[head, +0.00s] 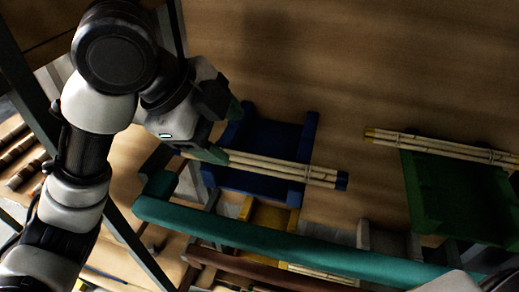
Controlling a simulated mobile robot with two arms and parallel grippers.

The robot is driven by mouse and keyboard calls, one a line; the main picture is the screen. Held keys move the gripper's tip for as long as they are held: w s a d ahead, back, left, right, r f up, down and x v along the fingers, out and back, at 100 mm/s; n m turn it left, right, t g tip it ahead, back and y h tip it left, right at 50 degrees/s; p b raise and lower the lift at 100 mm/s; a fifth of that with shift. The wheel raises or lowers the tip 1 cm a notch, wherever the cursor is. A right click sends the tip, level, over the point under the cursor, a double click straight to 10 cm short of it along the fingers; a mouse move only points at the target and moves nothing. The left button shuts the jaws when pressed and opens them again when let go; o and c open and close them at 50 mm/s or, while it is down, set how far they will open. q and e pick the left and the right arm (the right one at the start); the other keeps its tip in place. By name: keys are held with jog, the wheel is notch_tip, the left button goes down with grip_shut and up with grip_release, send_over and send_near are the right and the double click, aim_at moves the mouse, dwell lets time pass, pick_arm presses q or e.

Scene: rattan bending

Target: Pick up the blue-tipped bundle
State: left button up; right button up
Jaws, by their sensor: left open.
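The blue-tipped bundle (275,167) is a set of pale rattan sticks with a dark blue tip at its right end. It lies across a blue rest (268,134) with raised sides, on or against a wooden surface. My left gripper (222,132) is open at the bundle's left end. One finger shows just above the bundle and the other overlaps its left part. I cannot tell whether the fingers touch the sticks. The bundle's left end is partly hidden by the gripper. My right gripper is not clearly visible.
A yellow-tipped bundle (440,145) lies on a green rest (447,190) at right. A long teal padded bar (270,238) runs across the front, below the blue rest. Dark rods (25,160) lie at far left. The wooden surface (330,60) is clear at upper right.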

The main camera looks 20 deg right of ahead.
aim_at(255, 160)
pick_arm(q)
jog(key=p+x, duration=0.1)
jog(key=x, duration=0.3)
jog(key=shift+s+f, duration=0.1)
jog(key=shift+s, duration=0.15)
jog(key=p+x, duration=0.2)
jog(key=x, duration=0.2)
jog(key=shift+w+d+f+p, duration=0.15)
jog(key=shift+p, duration=0.2)
jog(key=shift+d+f, duration=0.1)
jog(key=shift+f, duration=0.1)
jog(key=c, duration=1)
pick_arm(e)
jog(key=r, duration=0.2)
jog(key=s+a+r, duration=0.1)
jog(key=r, duration=0.1)
pick_arm(q)
jog(key=shift+r, duration=0.1)
